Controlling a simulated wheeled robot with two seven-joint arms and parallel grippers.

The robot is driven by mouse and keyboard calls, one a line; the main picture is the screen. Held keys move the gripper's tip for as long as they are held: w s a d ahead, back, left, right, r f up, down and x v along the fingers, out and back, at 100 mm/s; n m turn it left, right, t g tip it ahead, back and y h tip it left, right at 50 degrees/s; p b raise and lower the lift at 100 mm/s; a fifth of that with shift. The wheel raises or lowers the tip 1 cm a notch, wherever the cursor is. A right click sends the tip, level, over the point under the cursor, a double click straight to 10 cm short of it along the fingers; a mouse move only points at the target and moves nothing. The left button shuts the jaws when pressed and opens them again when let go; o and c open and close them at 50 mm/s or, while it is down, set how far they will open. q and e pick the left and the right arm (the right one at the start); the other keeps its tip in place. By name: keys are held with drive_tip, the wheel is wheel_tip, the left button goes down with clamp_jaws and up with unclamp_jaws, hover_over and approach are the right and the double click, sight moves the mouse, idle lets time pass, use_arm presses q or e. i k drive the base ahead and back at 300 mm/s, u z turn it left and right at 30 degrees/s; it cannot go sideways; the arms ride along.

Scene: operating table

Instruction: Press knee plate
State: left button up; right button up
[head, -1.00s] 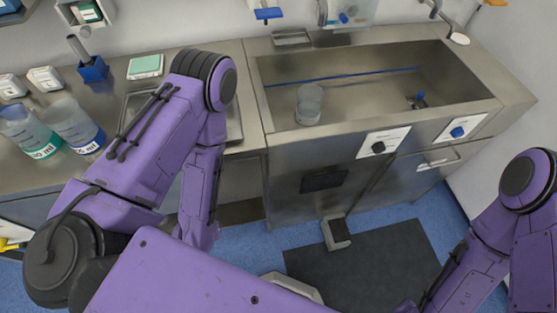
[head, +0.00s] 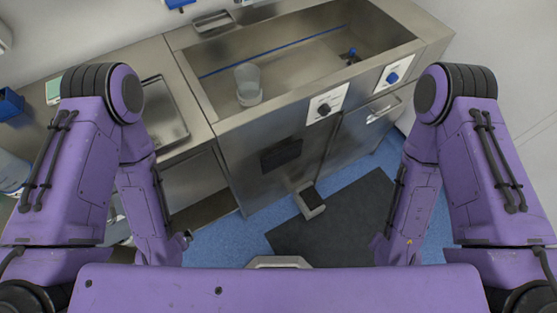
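The knee plate (head: 281,155) is a dark rectangular panel on the steel front of the sink cabinet, below the basin and near the middle of the view. Both my arms hang at the sides, with the forearms pointing down. Only a small part at the end of my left arm (head: 185,240) shows, left of the plate and lower in the picture. The end of my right arm (head: 378,243) shows a little on the right. Both are apart from the plate. The fingers cannot be made out.
The sink (head: 310,60) holds a clear beaker (head: 248,84). A steel tray (head: 163,115) lies on the left counter.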

sight(281, 155)
drive_tip(key=u, duration=1.75)
drive_tip(key=k, duration=0.65)
drive_tip(key=z, duration=0.8)
